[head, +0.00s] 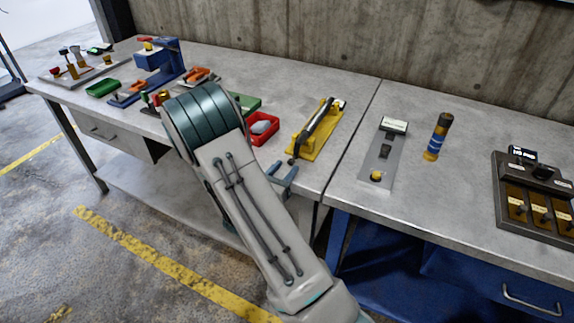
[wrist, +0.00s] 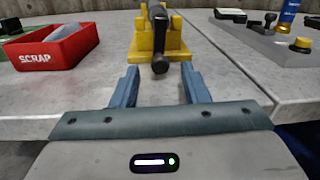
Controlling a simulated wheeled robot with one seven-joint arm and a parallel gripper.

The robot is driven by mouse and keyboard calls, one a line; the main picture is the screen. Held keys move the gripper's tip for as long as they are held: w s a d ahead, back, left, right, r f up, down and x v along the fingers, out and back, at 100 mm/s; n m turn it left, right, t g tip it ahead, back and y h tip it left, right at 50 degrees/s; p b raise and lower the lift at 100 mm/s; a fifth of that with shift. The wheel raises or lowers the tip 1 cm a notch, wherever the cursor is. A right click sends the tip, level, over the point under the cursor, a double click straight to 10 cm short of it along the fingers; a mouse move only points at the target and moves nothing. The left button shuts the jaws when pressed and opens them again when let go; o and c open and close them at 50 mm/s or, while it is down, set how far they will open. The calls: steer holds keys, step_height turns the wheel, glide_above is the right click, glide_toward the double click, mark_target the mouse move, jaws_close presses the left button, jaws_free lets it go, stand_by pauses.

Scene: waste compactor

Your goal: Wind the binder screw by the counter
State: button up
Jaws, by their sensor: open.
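The yellow stand (head: 318,148) on the bench holds a long dark rod (head: 318,118), which I take for the binder screw. A small dark and white piece (head: 340,103) sits at its far end; I cannot read it as a counter. In the wrist view the yellow stand (wrist: 146,66) is straight ahead, and a dark rounded knob end (wrist: 160,62) of the rod or its handle faces me. My gripper (wrist: 160,84) is open and empty, its two blue-grey fingers either side of the knob's line, apart from it. In the head view it (head: 281,180) is at the bench's front edge.
A red SCRAP bin (head: 262,128) stands left of the stand. To the right are a grey plate with a display and yellow knob (head: 376,177), a blue-banded cylinder (head: 437,138) and a dark panel (head: 535,200). A concrete wall closes the back.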

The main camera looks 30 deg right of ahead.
steer(key=shift+x, duration=0.95)
steer(key=shift+c, duration=0.3)
jaws_close()
steer(key=shift+a+f, duration=0.1)
